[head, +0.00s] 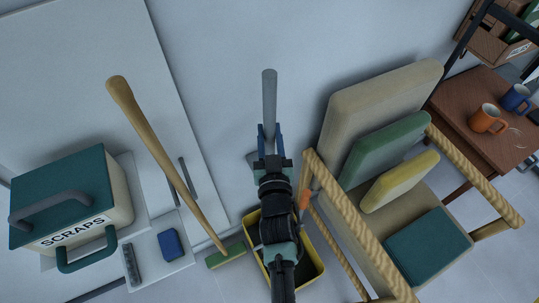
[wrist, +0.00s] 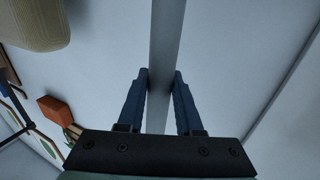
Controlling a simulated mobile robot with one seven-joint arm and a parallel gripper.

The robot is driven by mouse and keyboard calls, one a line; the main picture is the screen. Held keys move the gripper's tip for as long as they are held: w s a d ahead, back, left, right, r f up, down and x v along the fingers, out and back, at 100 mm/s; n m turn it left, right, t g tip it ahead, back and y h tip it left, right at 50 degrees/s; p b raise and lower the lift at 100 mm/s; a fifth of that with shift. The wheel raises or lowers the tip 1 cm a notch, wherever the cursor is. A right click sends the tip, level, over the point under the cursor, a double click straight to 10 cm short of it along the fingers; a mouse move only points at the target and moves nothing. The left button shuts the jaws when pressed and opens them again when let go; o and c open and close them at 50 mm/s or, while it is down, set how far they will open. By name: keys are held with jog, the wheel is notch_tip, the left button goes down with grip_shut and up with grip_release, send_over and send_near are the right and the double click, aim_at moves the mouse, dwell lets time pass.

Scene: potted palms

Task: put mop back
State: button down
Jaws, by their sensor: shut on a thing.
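My gripper (head: 269,130) is shut on a grey pole, which I take for the mop's handle (head: 269,90). The pole stands close to the pale wall, with its top end above my fingers. In the wrist view the handle (wrist: 166,45) runs between the two blue fingers of my gripper (wrist: 162,85). The mop's lower part and head are hidden behind my arm in the head view. A small grey piece (head: 252,158) shows at the wall just left of my gripper; I cannot tell what it is.
A yellow bucket (head: 312,245) stands under my arm. A wooden-handled broom (head: 165,160) with a green head leans at the left, near the SCRAPS bin (head: 75,205). A rope-edged chair (head: 375,90) with cushions and a table (head: 480,110) with mugs stand right.

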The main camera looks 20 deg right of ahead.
aim_at(270, 153)
jog(key=shift+w+f+b, duration=0.1)
jog(key=shift+f+b, duration=1.2)
jog(key=shift+f, duration=1.45)
jog(key=shift+f, duration=0.2)
jog(key=c, duration=0.6)
grip_release()
jog(key=shift+f, duration=0.15)
jog(key=shift+r, duration=0.3)
jog(key=s, duration=0.4)
jog(key=s+a, duration=0.1)
jog(key=s, duration=0.3)
jog(key=s+a, duration=0.1)
jog(key=s, duration=0.3)
jog(key=shift+a+f, duration=0.1)
jog(key=shift+a, duration=0.1)
